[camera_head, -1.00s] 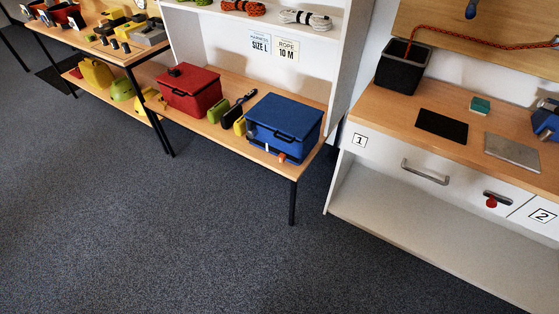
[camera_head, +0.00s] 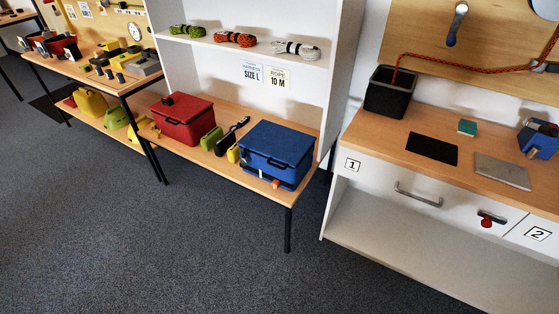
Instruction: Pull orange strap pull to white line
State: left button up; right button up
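Neither of my grippers is in view. I cannot clearly make out an orange strap pull or a white line. A small orange piece (camera_head: 276,184) shows low on the front of the blue lidded box (camera_head: 274,147); it is too small to tell what it is. An orange-red rope (camera_head: 455,62) runs across the wooden board (camera_head: 485,30) at the upper right, and its left end goes down into a black open bin (camera_head: 390,92).
A white workbench with a wooden top (camera_head: 380,129) stands at the right, with a handled drawer (camera_head: 418,194) and a red knob (camera_head: 487,223). A shelf unit holds coiled ropes (camera_head: 234,39) and a red box (camera_head: 181,121). The dark carpet (camera_head: 130,240) in front is clear.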

aim_at(275, 184)
jog(key=z, duration=0.45)
jog(key=k, duration=0.55)
jog(key=z, duration=1.35)
jog(key=i, duration=1)
jog(key=u, duration=0.8)
jog(key=i, duration=0.5)
jog(key=u, duration=0.55)
